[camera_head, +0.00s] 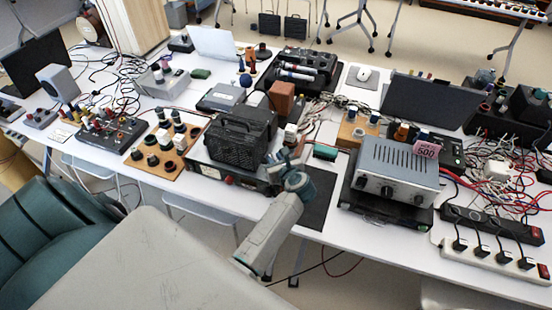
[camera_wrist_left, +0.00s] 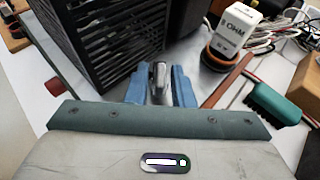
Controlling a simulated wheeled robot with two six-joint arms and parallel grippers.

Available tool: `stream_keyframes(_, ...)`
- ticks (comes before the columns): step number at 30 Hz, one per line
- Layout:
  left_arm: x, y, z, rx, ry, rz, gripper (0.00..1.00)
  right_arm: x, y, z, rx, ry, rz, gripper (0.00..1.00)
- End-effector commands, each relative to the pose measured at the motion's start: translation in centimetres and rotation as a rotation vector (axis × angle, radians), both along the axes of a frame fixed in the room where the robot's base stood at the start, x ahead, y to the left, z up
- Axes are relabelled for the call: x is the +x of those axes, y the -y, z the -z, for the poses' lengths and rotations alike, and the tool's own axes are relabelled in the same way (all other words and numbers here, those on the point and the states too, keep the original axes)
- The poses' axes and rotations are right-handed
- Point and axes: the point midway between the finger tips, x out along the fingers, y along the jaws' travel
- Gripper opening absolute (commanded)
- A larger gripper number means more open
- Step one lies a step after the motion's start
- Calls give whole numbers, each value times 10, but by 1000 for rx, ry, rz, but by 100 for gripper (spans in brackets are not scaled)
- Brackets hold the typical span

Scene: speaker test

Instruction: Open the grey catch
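My left gripper (camera_head: 290,160) is at the right side of a black slatted speaker-like box (camera_head: 240,135), over the table. In the left wrist view its two blue fingers (camera_wrist_left: 160,85) stand close on either side of a small shiny grey catch (camera_wrist_left: 158,77), which fills the narrow gap between them. The black slatted box (camera_wrist_left: 100,45) rises just left of the fingers in that view. The catch is hidden by my gripper in the head view. My right gripper is not in view.
A grey amplifier (camera_head: 397,168) stands further right among loose cables. A wooden board with black knobs (camera_head: 165,150) is at left. A dark mat (camera_head: 315,205) lies bare at the front edge.

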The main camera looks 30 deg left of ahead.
Motion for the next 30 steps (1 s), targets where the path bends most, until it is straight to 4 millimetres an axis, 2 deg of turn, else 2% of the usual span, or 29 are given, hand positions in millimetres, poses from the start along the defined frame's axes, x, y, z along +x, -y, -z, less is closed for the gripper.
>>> stream_keyframes(1,0,0,0,0,0,0,11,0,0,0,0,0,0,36)
stream_keyframes(3,0,0,0,0,0,0,0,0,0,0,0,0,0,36)
stream_keyframes(17,-2,-1,-1,1,-1,71,0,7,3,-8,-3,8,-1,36)
stream_keyframes(23,-4,-3,-4,1,-3,205,0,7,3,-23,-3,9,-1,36)
stream_keyframes(30,-5,-5,-6,1,-3,397,0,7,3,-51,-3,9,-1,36)
